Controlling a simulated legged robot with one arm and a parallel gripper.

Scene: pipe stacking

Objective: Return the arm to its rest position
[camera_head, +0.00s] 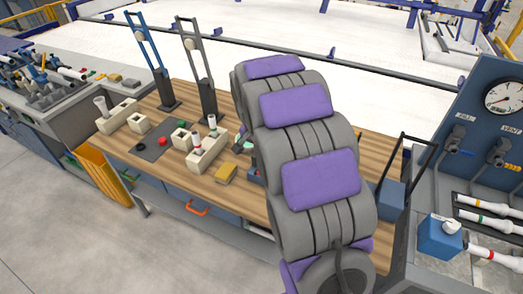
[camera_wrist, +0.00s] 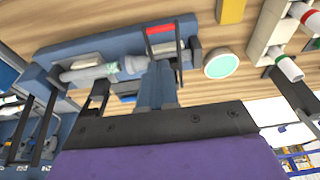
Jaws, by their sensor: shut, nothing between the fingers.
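My arm, grey with purple pads, rises in front of the right part of the wooden workbench (camera_head: 235,200) in the head view and hides my gripper there. In the wrist view my gripper (camera_wrist: 158,72) shows as narrow blue-grey fingers beyond a dark bolted bar. The fingers are together and nothing is between them. Past them is a blue fixture (camera_wrist: 65,50) with a grey and white pipe piece (camera_wrist: 90,73) at it. I cannot tell how far the fingertips are from it.
A cream block (camera_head: 208,155) holds white pipes with coloured bands. Two tall lever stands (camera_head: 207,95) rise behind it. A yellow block (camera_head: 226,174) lies nearby. A gauge panel (camera_head: 490,110) stands at right, with a blue box (camera_head: 440,238) below. Grey floor lies open at front left.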

